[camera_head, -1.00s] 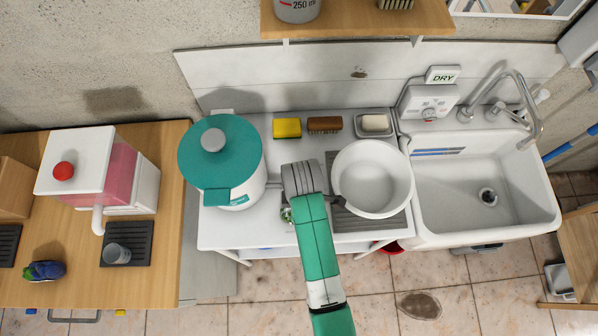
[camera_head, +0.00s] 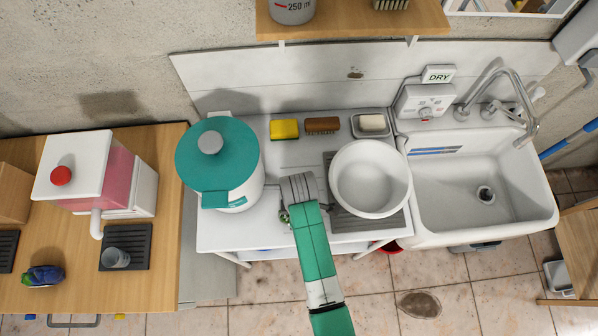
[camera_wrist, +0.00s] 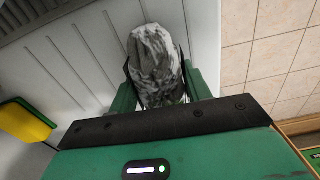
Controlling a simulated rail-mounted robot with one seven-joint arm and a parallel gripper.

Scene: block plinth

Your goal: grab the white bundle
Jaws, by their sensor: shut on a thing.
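The white bundle (camera_wrist: 153,50) is a rounded, cloth-like roll, white with dark grey mottling, in the upper middle of the wrist view. My gripper (camera_wrist: 159,90) is shut on it, with one finger at each side. The bundle's lower end lies between the fingers near the palm and its upper end reaches out beyond them. In the head view my arm's end is over the front of the white counter (camera_head: 284,233), between the teal-lidded pot and the white bowl. I cannot make out the bundle there; my arm hides that spot.
The teal-lidded pot (camera_head: 217,160) stands close at left, and the white bowl (camera_head: 370,179) close at right on a grey ribbed mat. A yellow sponge (camera_head: 284,129), a brush (camera_head: 322,125) and a soap dish (camera_head: 372,124) line the back. The sink (camera_head: 480,190) is further right.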

